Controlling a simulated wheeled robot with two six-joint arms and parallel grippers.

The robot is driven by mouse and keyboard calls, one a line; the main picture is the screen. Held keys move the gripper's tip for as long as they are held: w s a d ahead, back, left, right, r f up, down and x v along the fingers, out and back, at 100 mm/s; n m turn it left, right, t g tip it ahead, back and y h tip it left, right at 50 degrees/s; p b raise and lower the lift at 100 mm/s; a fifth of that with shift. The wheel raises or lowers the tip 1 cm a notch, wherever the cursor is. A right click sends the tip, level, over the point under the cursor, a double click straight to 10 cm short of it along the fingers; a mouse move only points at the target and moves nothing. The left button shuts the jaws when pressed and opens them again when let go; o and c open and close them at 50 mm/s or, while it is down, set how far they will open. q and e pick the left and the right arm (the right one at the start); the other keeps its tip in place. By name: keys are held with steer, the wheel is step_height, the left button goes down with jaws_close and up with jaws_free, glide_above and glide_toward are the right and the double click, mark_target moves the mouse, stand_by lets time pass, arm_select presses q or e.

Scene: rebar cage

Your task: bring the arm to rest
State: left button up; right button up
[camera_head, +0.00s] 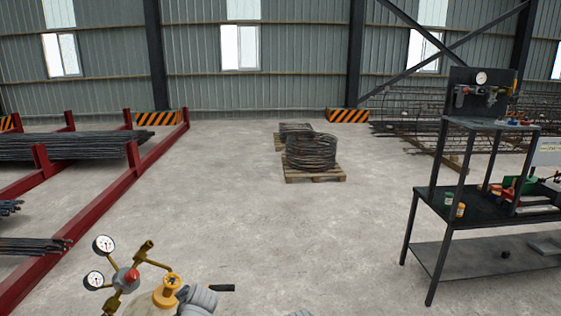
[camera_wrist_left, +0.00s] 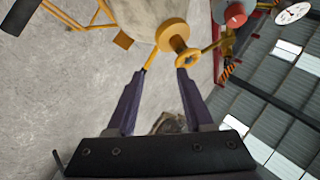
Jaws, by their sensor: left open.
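My left gripper (camera_wrist_left: 164,74) is open in the left wrist view, its two dark purple fingers spread with nothing held between the tips. A yellow valve (camera_wrist_left: 172,34) on top of a pale gas cylinder (camera_wrist_left: 132,14) lies just beyond the fingertips. A yellow ring part is close to the right-hand fingertip; I cannot tell whether they touch. In the head view the yellow valve (camera_head: 168,292) is at the bottom, with grey parts of my arm beside it. The left gripper's fingers cannot be made out there. My right gripper is not in view.
A regulator (camera_head: 127,278) with two gauges stands beside the valve. Red racks (camera_head: 98,197) with rebar are at left. A wire coil (camera_head: 311,151) sits on a pallet (camera_head: 316,175). A black tool bench (camera_head: 480,205) stands at right. The concrete floor between is clear.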

arm_select(q)
steer(key=s+d+f+g+h+b, duration=0.1)
steer(key=s+d+f+g+b, duration=0.1)
steer(key=s+d+f+b, duration=0.4)
steer(key=s+d+f+n+g+h+b, duration=0.1)
steer(key=s+d+f+g+h+b, duration=0.1)
steer(key=s+d+f+b, duration=0.5)
steer(key=s+d+f+n+g+h+b, duration=0.1)
steer(key=s+d+f+g+b, duration=0.2)
steer(key=s+d+f+b, duration=0.4)
step_height(320, 180, down, 8)
steer(key=shift+d+f+g+h+b, duration=0.25)
steer(key=shift+d+g+h+b, duration=0.2)
steer(key=shift+d, duration=0.45)
steer(key=shift+w, duration=0.1)
